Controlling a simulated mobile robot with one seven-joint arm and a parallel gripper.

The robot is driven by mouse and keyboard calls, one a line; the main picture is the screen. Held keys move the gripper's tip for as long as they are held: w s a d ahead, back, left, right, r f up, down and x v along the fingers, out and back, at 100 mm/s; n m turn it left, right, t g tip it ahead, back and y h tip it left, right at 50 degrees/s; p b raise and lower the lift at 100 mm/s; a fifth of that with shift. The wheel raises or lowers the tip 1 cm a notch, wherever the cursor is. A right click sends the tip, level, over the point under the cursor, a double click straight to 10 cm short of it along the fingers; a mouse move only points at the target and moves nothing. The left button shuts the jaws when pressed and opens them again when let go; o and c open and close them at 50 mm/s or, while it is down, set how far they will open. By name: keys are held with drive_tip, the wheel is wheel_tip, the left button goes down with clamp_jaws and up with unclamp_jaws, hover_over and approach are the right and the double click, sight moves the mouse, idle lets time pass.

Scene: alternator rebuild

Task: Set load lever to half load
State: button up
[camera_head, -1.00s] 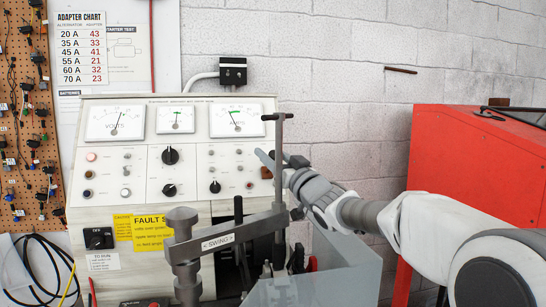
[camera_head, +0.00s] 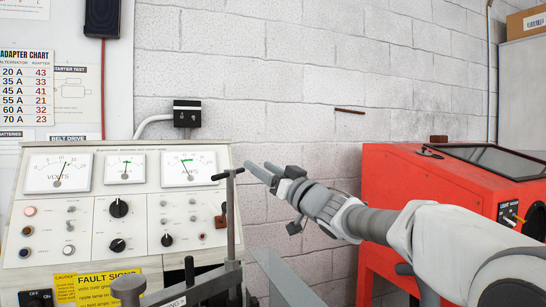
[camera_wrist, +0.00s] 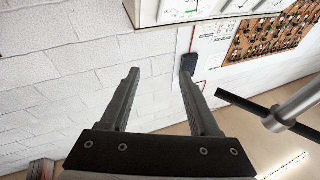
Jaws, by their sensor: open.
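The white test bench panel (camera_head: 80,205) stands at the left with three meters, several knobs and switches. No load lever is labelled legibly. A reddish-brown knob (camera_head: 221,221) sits at the panel's right edge, partly behind an upright post; I cannot tell whether it is the load lever's. A black upright handle (camera_head: 190,270) stands below the panel. My gripper (camera_head: 259,168) is open and empty, right of the post's T-handle (camera_head: 228,174), apart from the panel. In the wrist view my gripper (camera_wrist: 160,76) has nothing between its fingers; a bar end lies to their right.
The grey clamp arm (camera_head: 205,285) and T-handle post stand before the panel. A red cabinet (camera_head: 440,200) with a dark window stands at the right. White block wall (camera_head: 300,80) lies behind. A black box (camera_head: 186,114) is mounted above the panel.

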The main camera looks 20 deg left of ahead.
drive_tip(key=shift+w+d+r, duration=0.1)
drive_tip(key=shift+d+r, duration=0.25)
drive_tip(key=shift+d, duration=0.25)
drive_tip(key=shift+w+d+r, duration=0.1)
drive_tip(key=shift+d+r, duration=0.25)
drive_tip(key=shift+d, duration=0.25)
drive_tip(key=s+d+m+t+h+p, duration=0.1)
drive_tip(key=d+m+t+h+p, duration=0.35)
drive_tip(key=d+h, duration=0.75)
drive_tip(key=s+d+f+m+g+h, duration=0.1)
drive_tip(key=s+d+f+m+h, duration=0.2)
drive_tip(key=d, duration=0.5)
drive_tip(key=s+d+f+m+g+h, duration=0.1)
drive_tip(key=s+d+f+h, duration=0.15)
drive_tip(key=s+d, duration=0.35)
drive_tip(key=s+d+f+g+p, duration=0.1)
drive_tip(key=s+d+f+g, duration=0.1)
drive_tip(key=s+f, duration=0.3)
drive_tip(key=s+d+f+m+g+p, duration=0.1)
drive_tip(key=s+d+f+g, duration=0.2)
drive_tip(key=s, duration=0.8)
drive_tip(key=s+d+f+m+g+h+p, duration=0.1)
drive_tip(key=s+d+f+g, duration=0.2)
drive_tip(key=s+d+f, duration=0.2)
drive_tip(key=s+f, duration=0.3)
drive_tip(key=f, duration=0.1)
drive_tip(key=shift+s+d+p, duration=0.3)
drive_tip(key=shift+s, duration=0.1)
